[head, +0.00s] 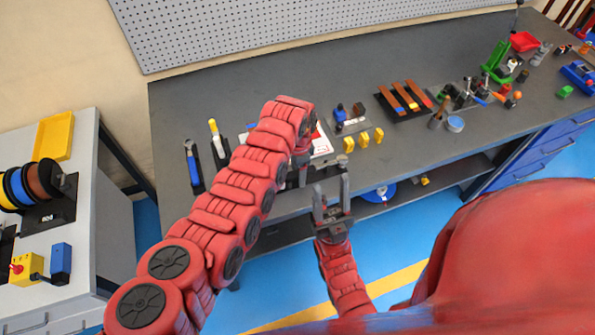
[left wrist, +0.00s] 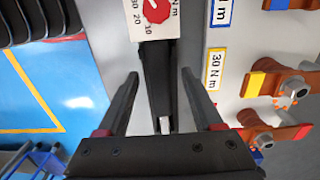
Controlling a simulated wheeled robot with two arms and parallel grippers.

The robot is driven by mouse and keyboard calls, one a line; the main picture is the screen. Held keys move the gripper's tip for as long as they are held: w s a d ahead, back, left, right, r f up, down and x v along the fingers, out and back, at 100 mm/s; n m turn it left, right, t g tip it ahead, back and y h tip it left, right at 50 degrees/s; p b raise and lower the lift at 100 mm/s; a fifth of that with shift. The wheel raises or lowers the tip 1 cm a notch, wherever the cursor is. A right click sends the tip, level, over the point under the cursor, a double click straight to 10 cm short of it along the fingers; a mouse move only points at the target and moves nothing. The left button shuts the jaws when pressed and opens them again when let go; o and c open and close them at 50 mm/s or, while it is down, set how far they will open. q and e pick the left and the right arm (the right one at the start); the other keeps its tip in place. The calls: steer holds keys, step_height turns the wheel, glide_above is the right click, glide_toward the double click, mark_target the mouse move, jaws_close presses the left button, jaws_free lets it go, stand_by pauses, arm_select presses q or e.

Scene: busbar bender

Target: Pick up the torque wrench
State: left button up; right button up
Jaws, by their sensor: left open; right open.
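In the left wrist view a long dark bar (left wrist: 158,70) with a small silver tip runs between my left gripper's fingers. It extends from a white box (left wrist: 150,22) with a red dial and an N m scale. It may be the torque wrench, but I cannot tell for sure. My left gripper (left wrist: 160,80) is open, with a finger on each side of the bar; contact is not visible. In the head view my left arm hides most of this spot. My right gripper (head: 331,200) is open and empty in front of the bench edge.
A pegboard (head: 300,30) stands behind.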

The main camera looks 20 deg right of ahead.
arm_select(q)
steer(key=shift+f, duration=0.25)
steer(key=shift+c, duration=0.3)
jaws_close()
steer(key=shift+r, duration=0.2)
